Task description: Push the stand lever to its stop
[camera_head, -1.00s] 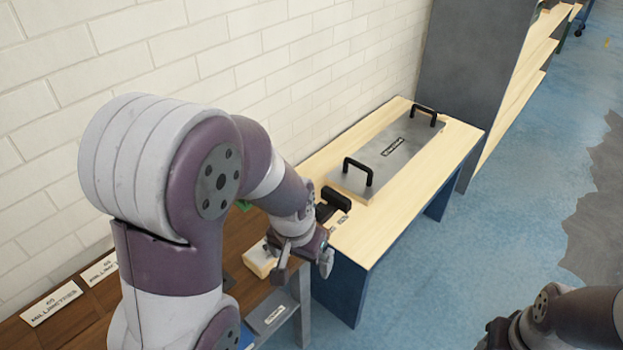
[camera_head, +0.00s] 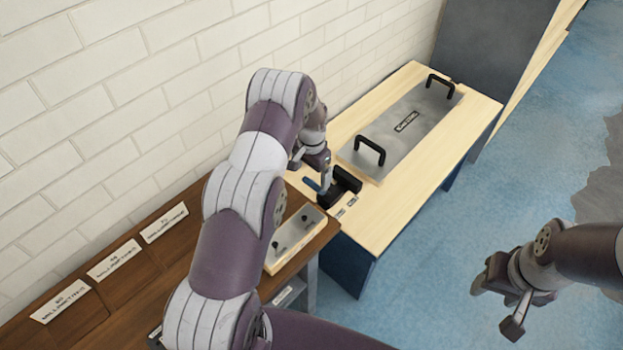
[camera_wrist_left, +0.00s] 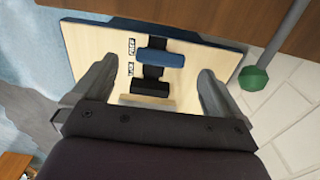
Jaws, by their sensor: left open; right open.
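The stand lever has a blue handle (camera_head: 311,184), beside a black stand (camera_head: 348,180) at the near end of the light wooden table. In the left wrist view the blue handle (camera_wrist_left: 162,57) lies crosswise between my finger tips, with black parts (camera_wrist_left: 150,87) nearer the palm side. My left gripper (camera_head: 325,180) is open above the lever and partly hides it. Its two fingers (camera_wrist_left: 157,75) stand on either side of the handle, apart from it as far as I can see; contact is unclear. My right gripper (camera_head: 499,300) is open and empty over the blue floor.
A grey metal plate with two black handles (camera_head: 405,122) lies on the light table (camera_head: 385,205). A pale box with two black knobs (camera_head: 297,238) stands on the brown table (camera_head: 115,305), which bears white label cards (camera_head: 113,259). A green knob (camera_wrist_left: 253,78) shows in the wrist view. The brick wall is close behind.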

